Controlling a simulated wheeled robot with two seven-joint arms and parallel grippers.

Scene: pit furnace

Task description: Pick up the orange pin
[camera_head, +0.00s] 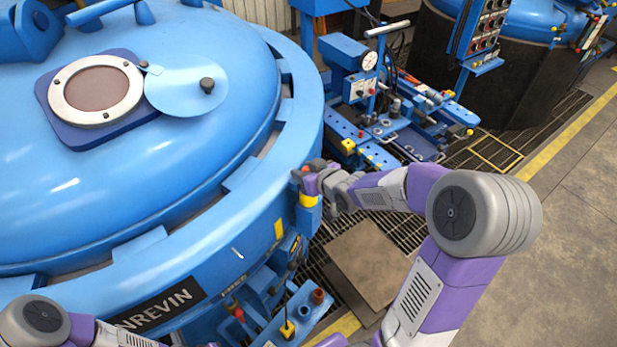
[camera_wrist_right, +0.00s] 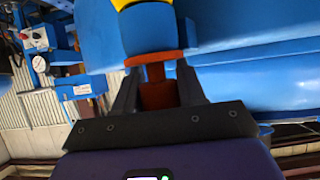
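The orange pin (camera_wrist_right: 158,94) has a wide collar and sticks out of a blue cylindrical post (camera_wrist_right: 148,28) with a yellow band. In the head view only a small red-orange bit of the pin (camera_head: 305,169) shows at the furnace rim, above the yellow band (camera_head: 308,200). My right gripper (camera_wrist_right: 156,88) has one finger on each side of the pin, very close to it. It also shows in the head view (camera_head: 312,172), at the post's top. Whether the fingers press on the pin is unclear. My left gripper is out of view; only its arm shows at bottom left.
The big blue furnace lid (camera_head: 130,190) fills the left side. A blue machine with a gauge (camera_head: 369,61) stands behind my right arm. A blue bracket with a brown cap (camera_head: 317,296) is below the rim. A brown plate (camera_head: 368,262) lies on the floor grating.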

